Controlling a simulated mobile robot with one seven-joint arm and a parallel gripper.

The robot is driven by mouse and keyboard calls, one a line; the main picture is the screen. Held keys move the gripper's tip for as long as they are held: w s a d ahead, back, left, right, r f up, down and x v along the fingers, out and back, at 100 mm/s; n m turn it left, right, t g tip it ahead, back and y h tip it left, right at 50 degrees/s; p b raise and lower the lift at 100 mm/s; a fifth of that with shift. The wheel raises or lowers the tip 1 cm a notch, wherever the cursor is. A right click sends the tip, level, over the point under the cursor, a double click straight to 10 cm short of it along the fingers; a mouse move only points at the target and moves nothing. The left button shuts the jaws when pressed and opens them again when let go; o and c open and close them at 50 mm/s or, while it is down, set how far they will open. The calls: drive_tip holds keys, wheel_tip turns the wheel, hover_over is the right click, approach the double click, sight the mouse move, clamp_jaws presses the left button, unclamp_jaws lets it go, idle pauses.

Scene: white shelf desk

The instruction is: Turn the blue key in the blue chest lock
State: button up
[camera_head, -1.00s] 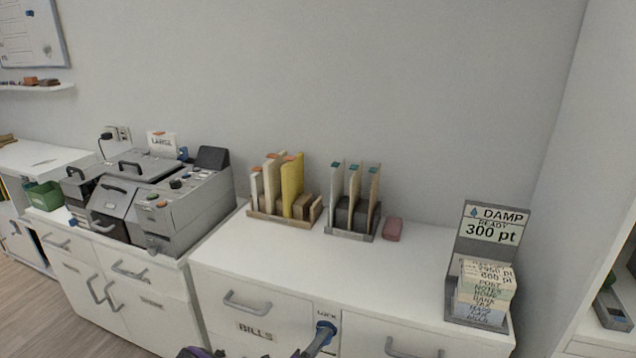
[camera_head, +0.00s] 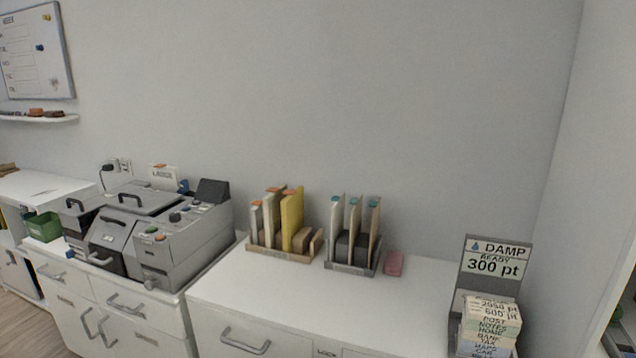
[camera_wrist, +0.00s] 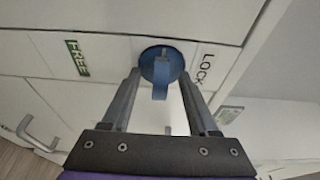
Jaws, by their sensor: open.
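The blue lock with its blue key (camera_wrist: 161,68) shows in the wrist view, on the white cabinet front next to a panel marked LOCK (camera_wrist: 205,67). The key's flat tab points down in that view, toward me. My gripper (camera_wrist: 160,80) is open, with one finger on each side of the key; I cannot tell whether either finger touches it.
A green FREE label (camera_wrist: 76,57) and a grey drawer handle (camera_wrist: 38,133) are left of the lock in the wrist view. The white desk top (camera_head: 290,290) holds file racks (camera_head: 352,262), a pink block (camera_head: 394,263) and a DAMP stand (camera_head: 490,285). A grey machine (camera_head: 165,235) stands left.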

drive_tip(key=shift+s+a, duration=0.1)
drive_tip(key=shift+v, duration=2.9)
